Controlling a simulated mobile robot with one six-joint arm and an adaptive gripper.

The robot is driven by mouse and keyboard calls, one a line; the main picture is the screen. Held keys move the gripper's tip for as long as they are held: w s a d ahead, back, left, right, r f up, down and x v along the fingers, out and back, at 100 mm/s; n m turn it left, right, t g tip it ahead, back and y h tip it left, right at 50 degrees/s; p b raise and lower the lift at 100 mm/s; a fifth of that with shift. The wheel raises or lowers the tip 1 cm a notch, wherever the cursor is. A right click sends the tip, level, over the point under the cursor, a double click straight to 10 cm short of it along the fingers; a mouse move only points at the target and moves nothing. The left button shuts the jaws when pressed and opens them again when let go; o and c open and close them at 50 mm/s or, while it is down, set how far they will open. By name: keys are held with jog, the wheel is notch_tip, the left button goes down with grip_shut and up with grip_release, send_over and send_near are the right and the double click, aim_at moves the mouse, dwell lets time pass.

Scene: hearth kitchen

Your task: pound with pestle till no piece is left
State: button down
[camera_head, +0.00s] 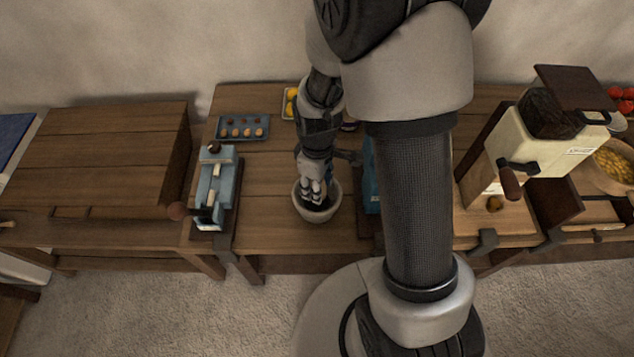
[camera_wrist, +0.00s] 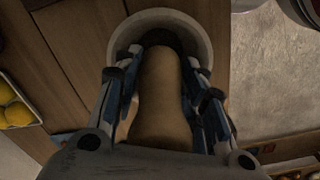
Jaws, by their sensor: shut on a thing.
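A pale grey mortar (camera_head: 335,212) stands on the wooden table, near its front edge in the head view. My gripper (camera_head: 316,195) points down over it with its fingers at the bowl's mouth. In the wrist view my gripper (camera_wrist: 165,100) is shut on the tan wooden pestle (camera_wrist: 163,95). The pestle's dark far end reaches into the mortar, whose rim (camera_wrist: 203,40) shows around it. The pestle and my fingers hide most of the bowl's inside, so I cannot tell whether pieces lie there.
A blue press-like device (camera_head: 213,185) stands left of the mortar. A blue tray (camera_head: 242,128) with small round items lies behind. A blue object (camera_head: 371,180) stands close right of the mortar, partly hidden by my arm. A cream mill (camera_head: 545,125) stands farther right.

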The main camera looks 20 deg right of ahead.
jog(key=shift+f+b, duration=1.8)
jog(key=shift+f, duration=0.45)
jog(key=shift+r+p, duration=1.9)
jog(key=shift+r, duration=0.45)
jog(key=shift+f, duration=0.1)
jog(key=shift+f+b, duration=1.75)
jog(key=shift+f, duration=0.4)
jog(key=shift+r, duration=0.1)
notch_tip(320, 180, up, 4)
jog(key=p, duration=0.3)
jog(key=shift+r+p, duration=0.15)
jog(key=shift+p, duration=0.15)
